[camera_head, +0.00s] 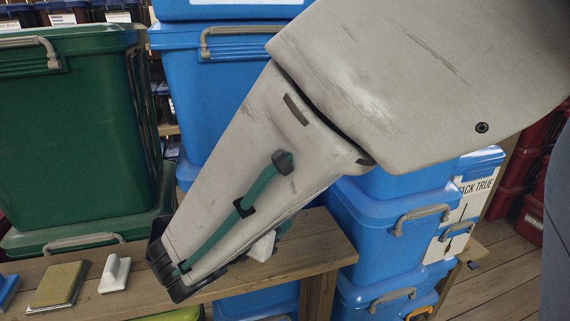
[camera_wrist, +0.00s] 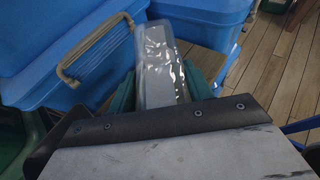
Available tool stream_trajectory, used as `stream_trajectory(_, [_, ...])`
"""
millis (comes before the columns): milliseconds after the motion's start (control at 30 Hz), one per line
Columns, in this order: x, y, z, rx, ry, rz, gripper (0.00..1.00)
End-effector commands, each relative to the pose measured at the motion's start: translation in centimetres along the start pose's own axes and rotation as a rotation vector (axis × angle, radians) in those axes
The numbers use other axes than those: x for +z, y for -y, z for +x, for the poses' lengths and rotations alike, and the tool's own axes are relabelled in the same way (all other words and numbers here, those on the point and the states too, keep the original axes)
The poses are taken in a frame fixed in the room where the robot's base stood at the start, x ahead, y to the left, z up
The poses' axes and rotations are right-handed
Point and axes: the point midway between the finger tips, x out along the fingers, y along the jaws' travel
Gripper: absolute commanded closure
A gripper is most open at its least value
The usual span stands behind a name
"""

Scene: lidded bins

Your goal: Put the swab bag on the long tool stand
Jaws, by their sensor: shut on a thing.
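The swab bag (camera_wrist: 158,62) is a clear, shiny pouch with a pale strip. In the wrist view it stands out beyond the teal fingers of my gripper (camera_wrist: 163,82), which are shut on it from both sides. In the head view a white piece (camera_head: 263,246), likely the bag's end, shows below my arm, in front of the bench top. My gripper is mostly hidden behind the arm there. The long wooden bench (camera_head: 322,243), which looks like the long tool stand, runs across the lower part of the view. I cannot tell whether the bag touches it.
On the bench's left lie a yellow-brown sponge block (camera_head: 58,284), a white handled tool (camera_head: 115,274) and a blue item (camera_head: 7,290). Blue lidded bins (camera_head: 385,215) stand behind and right. A green bin (camera_head: 70,140) stands left. The bench's right end looks bare.

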Motion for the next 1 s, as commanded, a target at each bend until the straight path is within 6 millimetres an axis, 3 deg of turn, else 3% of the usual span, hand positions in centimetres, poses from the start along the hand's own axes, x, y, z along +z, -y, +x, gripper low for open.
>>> stream_trajectory(33, [0.5, -0.1, 2.2, -0.005, 0.000, -0.002, 0.73])
stream_trajectory(100, [1.0, -0.3, 4.5, 0.001, -0.001, -0.008, 0.73])
stream_trajectory(300, [1.7, -0.3, 8.4, 0.008, -0.004, -0.023, 0.73])
stream_trajectory(600, [-2.6, -0.1, 10.8, 0.008, -0.006, -0.028, 0.73])
stream_trajectory(1000, [-6.9, 0.1, 12.5, 0.007, -0.005, -0.026, 0.73])
